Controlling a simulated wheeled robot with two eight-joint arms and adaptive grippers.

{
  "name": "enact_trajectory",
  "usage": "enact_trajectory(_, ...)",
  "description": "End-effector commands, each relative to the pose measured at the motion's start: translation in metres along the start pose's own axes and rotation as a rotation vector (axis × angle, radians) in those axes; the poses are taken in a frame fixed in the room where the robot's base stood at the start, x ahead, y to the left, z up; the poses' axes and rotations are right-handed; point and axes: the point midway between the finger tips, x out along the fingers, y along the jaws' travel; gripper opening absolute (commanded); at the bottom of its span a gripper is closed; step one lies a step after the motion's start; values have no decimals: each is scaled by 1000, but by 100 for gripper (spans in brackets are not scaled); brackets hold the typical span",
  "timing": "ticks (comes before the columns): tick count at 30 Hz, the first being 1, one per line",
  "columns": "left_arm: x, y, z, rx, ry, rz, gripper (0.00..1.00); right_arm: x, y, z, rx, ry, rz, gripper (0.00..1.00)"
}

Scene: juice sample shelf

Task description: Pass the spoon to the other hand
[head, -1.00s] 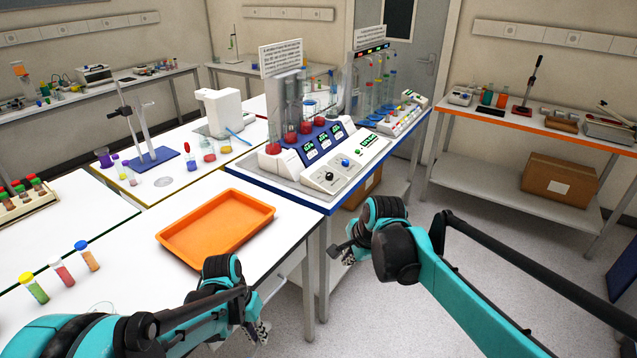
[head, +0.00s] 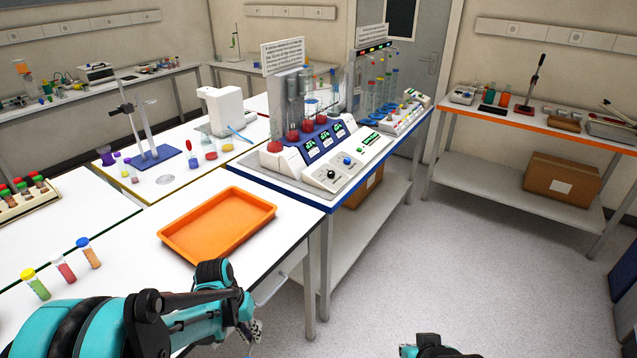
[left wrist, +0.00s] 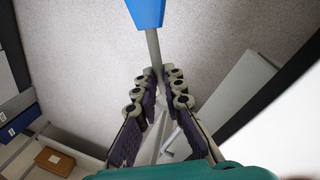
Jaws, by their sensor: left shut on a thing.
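In the left wrist view my left gripper (left wrist: 158,78) is shut on the spoon, gripping its grey shaft (left wrist: 153,45) between the fingertips. The spoon's blue end (left wrist: 146,12) sticks out beyond the fingers at the top of that view. The rest of the spoon is partly hidden between the fingers. In the head view my left gripper (head: 252,328) hangs by the front edge of the near table, and the spoon cannot be made out there. Only a small part of my right arm shows at the bottom edge of the head view; its gripper is out of sight.
An empty orange tray (head: 217,224) lies on the near white table (head: 130,225). Several capped tubes (head: 66,268) stand at its left. A blue-edged bench with a control unit (head: 328,152) is behind. The floor (head: 420,260) to the right is clear.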

Motion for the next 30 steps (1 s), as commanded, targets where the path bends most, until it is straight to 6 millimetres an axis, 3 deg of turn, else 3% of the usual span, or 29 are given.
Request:
enact_trajectory(7, -1, 2, -1, 6, -1, 0, 0, 0, 0, 0, -6, 1, 0, 0)
enact_trajectory(11, -7, 14, -8, 53, -10, 0, 0, 0, 0, 0, -5, 1, 0, 0)
enact_trajectory(24, -57, 119, -63, 464, -88, 0, 0, 0, 0, 0, -4, 1, 0, 0)
enact_trajectory(30, -76, 156, -83, 614, -117, 0, 0, 0, 0, 0, -4, 0, 0, 0)
